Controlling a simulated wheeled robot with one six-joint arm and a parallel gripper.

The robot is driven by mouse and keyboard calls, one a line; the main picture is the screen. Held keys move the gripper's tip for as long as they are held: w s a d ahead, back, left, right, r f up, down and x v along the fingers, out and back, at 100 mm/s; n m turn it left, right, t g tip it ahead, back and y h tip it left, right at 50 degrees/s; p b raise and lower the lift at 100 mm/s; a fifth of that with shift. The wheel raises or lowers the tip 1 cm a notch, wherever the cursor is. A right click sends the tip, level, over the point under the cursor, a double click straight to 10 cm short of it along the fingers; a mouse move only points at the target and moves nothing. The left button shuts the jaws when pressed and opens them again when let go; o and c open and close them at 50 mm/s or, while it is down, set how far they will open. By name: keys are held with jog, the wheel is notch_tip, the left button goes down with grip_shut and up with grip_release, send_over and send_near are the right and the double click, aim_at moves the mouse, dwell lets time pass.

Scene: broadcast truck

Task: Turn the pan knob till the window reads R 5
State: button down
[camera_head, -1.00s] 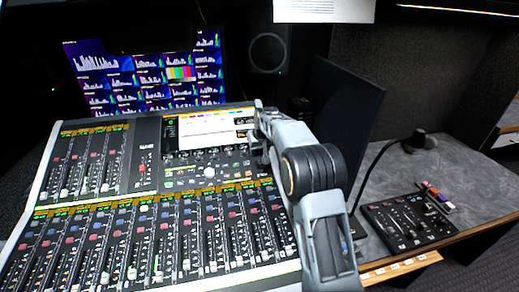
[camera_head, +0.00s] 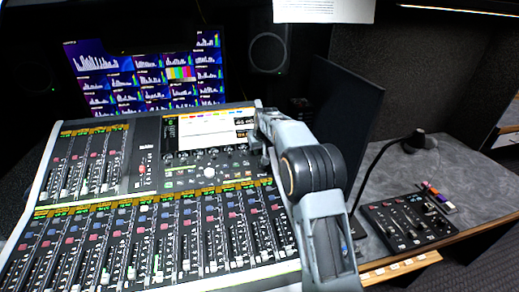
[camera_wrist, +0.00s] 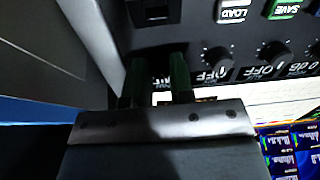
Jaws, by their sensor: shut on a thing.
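In the wrist view my gripper (camera_wrist: 157,68) has its two dark green fingers close together at the end of a row of knobs. It is shut on the pan knob, which is mostly hidden between the fingers. The readout window (camera_wrist: 161,83) by that knob is partly covered by the fingers; only bits of pale lettering show and I cannot read its value. In the head view the mixing console (camera_head: 142,160) fills the left and middle. My arm reaches to the right side of its screen panel, and the fingers there are too dark and small to make out.
Neighbouring knobs (camera_wrist: 217,57) have windows reading OFF, OFF and 0 dB. LOAD (camera_wrist: 233,11) and SAVE (camera_wrist: 284,8) buttons are close by. A dark upright panel (camera_head: 345,110) stands right of my arm.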

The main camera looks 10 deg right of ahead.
jog(key=shift+m+p, duration=0.65)
jog(key=shift+m, duration=2.05)
jog(key=c, duration=1)
grip_release()
jog(key=v, duration=1.3)
jog(key=shift+s+r, duration=0.2)
jog(key=shift+r, duration=0.15)
